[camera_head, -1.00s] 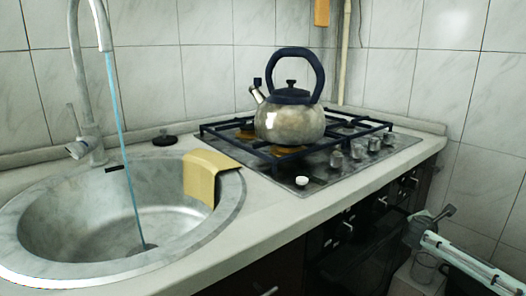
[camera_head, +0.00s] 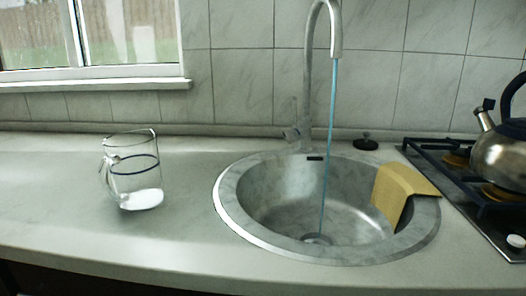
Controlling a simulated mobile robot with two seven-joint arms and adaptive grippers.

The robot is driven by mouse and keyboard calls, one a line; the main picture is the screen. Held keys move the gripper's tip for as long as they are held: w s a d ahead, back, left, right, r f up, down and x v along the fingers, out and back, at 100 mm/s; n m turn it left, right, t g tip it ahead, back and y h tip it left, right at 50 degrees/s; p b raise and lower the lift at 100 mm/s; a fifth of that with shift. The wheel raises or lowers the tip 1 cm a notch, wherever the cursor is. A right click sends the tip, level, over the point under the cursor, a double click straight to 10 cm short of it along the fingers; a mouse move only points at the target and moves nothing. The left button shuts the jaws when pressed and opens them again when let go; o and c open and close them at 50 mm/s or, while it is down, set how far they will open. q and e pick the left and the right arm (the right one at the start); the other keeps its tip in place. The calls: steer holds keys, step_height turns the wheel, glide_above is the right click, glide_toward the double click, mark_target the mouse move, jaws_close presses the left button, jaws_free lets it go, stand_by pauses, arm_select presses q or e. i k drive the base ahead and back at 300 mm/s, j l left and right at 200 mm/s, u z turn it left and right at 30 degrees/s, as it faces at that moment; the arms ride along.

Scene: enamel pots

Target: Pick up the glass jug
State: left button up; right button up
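The glass jug (camera_head: 133,172) stands upright on the counter, left of the sink. It is clear, with a dark band around its upper part, a handle on its left side and a white patch at its base. Neither of my grippers shows in the current head view, so their distance from the jug and whether they are open cannot be seen.
A round metal sink (camera_head: 228,205) lies right of the jug, with water running from the tall tap (camera_head: 309,90). A yellow cloth (camera_head: 403,190) hangs over its rim. A kettle (camera_head: 501,150) stands on the stove (camera_head: 440,165) at right. The counter (camera_head: 60,215) around the jug is clear.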

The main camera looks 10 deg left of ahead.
mark_target(133, 158)
steer(key=j, duration=0.75)
steer(key=k+j, duration=0.2)
steer(key=j, duration=0.15)
steer(key=k+j, duration=0.2)
steer(key=j, duration=0.2)
steer(key=u, duration=0.05)
